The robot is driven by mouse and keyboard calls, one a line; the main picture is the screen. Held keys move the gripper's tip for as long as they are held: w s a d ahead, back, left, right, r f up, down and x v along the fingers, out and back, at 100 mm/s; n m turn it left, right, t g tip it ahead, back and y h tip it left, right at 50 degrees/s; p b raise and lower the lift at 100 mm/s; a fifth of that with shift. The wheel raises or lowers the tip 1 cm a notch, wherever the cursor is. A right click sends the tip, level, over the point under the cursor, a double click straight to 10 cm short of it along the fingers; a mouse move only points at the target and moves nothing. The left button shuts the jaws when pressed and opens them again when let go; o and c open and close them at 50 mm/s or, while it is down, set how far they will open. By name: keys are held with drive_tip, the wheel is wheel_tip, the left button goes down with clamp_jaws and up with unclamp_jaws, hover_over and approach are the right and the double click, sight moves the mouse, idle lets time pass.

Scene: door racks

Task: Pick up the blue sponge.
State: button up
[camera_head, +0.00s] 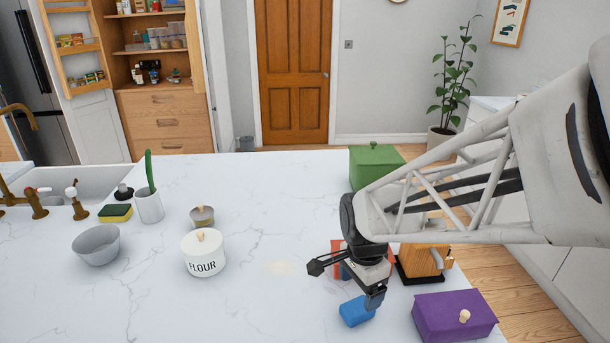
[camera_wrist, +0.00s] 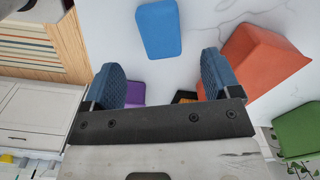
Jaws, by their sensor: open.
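The blue sponge (camera_head: 356,311) lies flat on the white marble counter, near its front right part. It also shows in the wrist view (camera_wrist: 159,29), at the top middle, beyond my fingertips and apart from them. My gripper (camera_head: 374,297) hangs just above and beside the sponge in the head view, and it hides a little of the sponge's surroundings. In the wrist view my gripper (camera_wrist: 160,75) shows two blue padded fingers spread wide, with nothing between them but counter and parts of boxes farther below.
A purple box (camera_head: 453,317) stands right of the sponge. An orange-red box (camera_wrist: 262,60) stands close to my right finger in the wrist view. A wooden block on a dark base (camera_head: 421,263) and a green box (camera_head: 375,165) stand behind. A flour canister (camera_head: 203,252) stands left, with clear counter between.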

sight(358, 306)
drive_tip(key=shift+f, duration=1.1)
drive_tip(key=shift+f, duration=0.1)
drive_tip(key=shift+d+f, duration=0.15)
drive_tip(key=shift+f, duration=2.35)
drive_tip(key=shift+w, duration=0.1)
drive_tip(key=shift+c, duration=0.3)
drive_tip(key=c, duration=1)
drive_tip(key=shift+r, duration=0.1)
